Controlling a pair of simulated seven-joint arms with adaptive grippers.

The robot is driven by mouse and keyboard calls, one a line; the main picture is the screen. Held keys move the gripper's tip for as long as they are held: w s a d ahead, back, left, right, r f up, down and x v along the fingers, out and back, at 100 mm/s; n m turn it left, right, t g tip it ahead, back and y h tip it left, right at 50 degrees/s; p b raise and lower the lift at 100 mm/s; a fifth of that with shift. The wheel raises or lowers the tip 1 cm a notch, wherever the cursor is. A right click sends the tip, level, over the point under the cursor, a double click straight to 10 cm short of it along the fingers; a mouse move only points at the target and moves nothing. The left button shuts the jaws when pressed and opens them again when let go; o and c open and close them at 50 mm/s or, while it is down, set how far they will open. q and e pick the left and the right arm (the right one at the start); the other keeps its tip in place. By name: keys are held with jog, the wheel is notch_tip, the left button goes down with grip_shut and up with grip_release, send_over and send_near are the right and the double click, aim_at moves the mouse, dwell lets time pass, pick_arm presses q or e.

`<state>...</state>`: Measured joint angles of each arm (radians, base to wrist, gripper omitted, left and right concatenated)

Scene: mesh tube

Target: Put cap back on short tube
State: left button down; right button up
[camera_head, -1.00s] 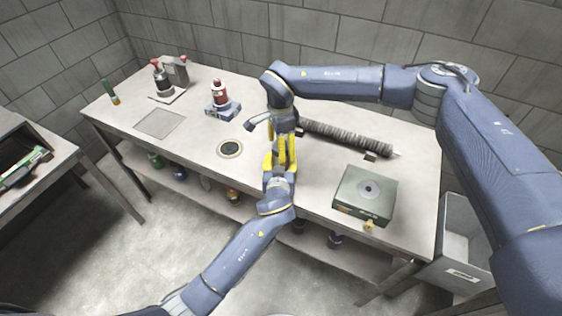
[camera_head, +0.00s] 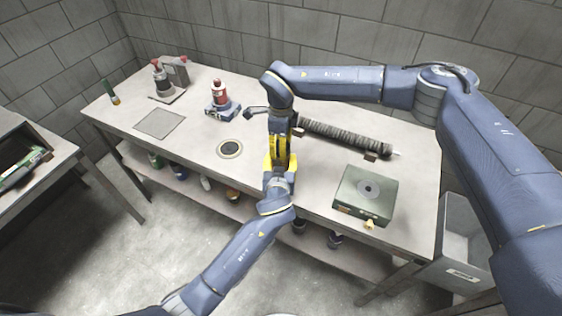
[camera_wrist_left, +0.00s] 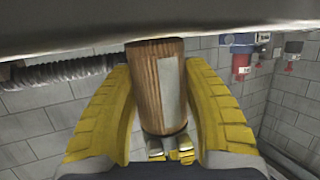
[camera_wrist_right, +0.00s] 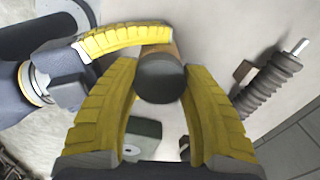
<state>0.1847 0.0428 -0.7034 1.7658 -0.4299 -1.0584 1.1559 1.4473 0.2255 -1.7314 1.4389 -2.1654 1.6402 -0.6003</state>
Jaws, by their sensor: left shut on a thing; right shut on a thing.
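The short tube (camera_wrist_left: 155,85) is a brown, wood-grained cylinder with a pale label in the left wrist view. My left gripper (camera_head: 279,152) is shut around it, one yellow finger on each side. A dark round cap (camera_wrist_right: 160,78) sits between the yellow fingers of my right gripper (camera_wrist_right: 160,95), which is shut on it. Brown tube wall shows just behind the cap in the right wrist view. The dark cap end meets the tube's end in the left wrist view; I cannot tell how fully it is seated. In the head view the grippers overlap and hide both.
A ribbed mesh tube (camera_head: 345,136) lies on the table behind the grippers. A green box (camera_head: 366,192) stands at right, a round plate (camera_head: 230,149) at left. A red bottle (camera_head: 220,92) on a blue base and a dark device (camera_head: 162,80) stand farther left.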

pick_arm(q)
jog(key=shift+f, duration=0.1)
pick_arm(e)
jog(key=m, duration=0.6)
jog(key=shift+s+f, duration=0.1)
jog(key=shift+s, duration=0.05)
jog(key=m, duration=0.6)
jog(key=o, duration=1.3)
notch_tip(320, 180, up, 12)
jog(key=shift+r, duration=0.1)
pick_arm(q)
jog(key=c, duration=0.6)
grip_release()
